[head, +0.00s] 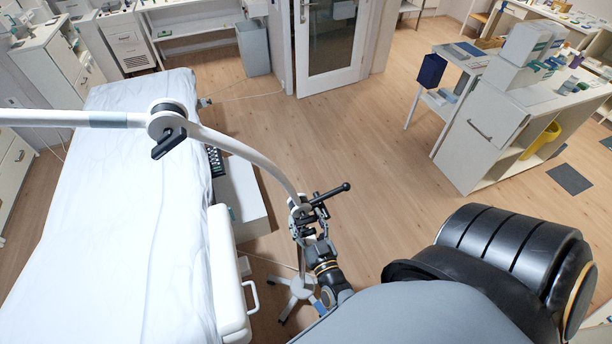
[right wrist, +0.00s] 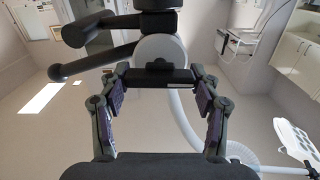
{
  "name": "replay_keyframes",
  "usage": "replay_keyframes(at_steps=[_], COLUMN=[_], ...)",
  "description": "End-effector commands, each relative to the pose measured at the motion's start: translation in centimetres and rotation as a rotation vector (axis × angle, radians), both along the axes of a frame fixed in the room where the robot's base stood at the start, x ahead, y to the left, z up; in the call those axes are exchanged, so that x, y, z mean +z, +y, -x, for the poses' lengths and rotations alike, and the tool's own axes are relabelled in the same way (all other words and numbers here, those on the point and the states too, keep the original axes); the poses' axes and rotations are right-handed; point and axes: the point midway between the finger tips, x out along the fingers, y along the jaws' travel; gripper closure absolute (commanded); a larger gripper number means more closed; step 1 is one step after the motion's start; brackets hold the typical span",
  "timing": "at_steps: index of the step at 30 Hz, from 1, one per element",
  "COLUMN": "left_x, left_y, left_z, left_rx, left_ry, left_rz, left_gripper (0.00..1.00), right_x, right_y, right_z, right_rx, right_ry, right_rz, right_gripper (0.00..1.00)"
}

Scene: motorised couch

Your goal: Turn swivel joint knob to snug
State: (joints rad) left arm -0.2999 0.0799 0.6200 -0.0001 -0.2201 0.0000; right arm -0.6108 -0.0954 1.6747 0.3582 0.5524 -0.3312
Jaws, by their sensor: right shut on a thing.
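A white jointed arm (head: 235,145) curves over the couch. At its lower end is a swivel joint (head: 297,206) with black handles; one black lever (head: 335,191) with a ball end sticks out to the right. My right gripper (head: 308,230) is at this joint, at the top of the stand. In the right wrist view my right gripper (right wrist: 155,80) has both fingers closed on the ends of a short black knob bar (right wrist: 155,77), below the round white joint housing (right wrist: 160,48). A second joint with a black knob (head: 170,140) is higher up. My left gripper is not in view.
The couch (head: 130,220) with a white sheet is at left, its white side rail (head: 228,270) near the stand. The stand's wheeled base (head: 295,290) is on the floor. A shelf unit (head: 500,130) is at right. The wooden floor (head: 390,150) between is clear.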

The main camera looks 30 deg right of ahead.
Motion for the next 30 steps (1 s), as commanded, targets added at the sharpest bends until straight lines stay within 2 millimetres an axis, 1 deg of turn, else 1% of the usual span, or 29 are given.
replay_keyframes(at_steps=[5, 21, 30], left_x=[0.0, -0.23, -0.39], left_y=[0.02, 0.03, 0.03], left_z=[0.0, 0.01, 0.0], left_rx=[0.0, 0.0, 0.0], left_ry=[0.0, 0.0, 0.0], left_rz=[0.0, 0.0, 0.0], left_gripper=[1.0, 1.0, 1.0], right_x=[0.0, -0.09, -0.11], right_y=[-0.07, -0.29, -0.35], right_z=[0.02, 0.06, 0.06], right_rx=[0.0, 0.0, 0.0], right_ry=[-0.026, -0.13, -0.165], right_rz=[-0.105, -0.527, -0.664], right_gripper=[0.68, 0.68, 0.68])
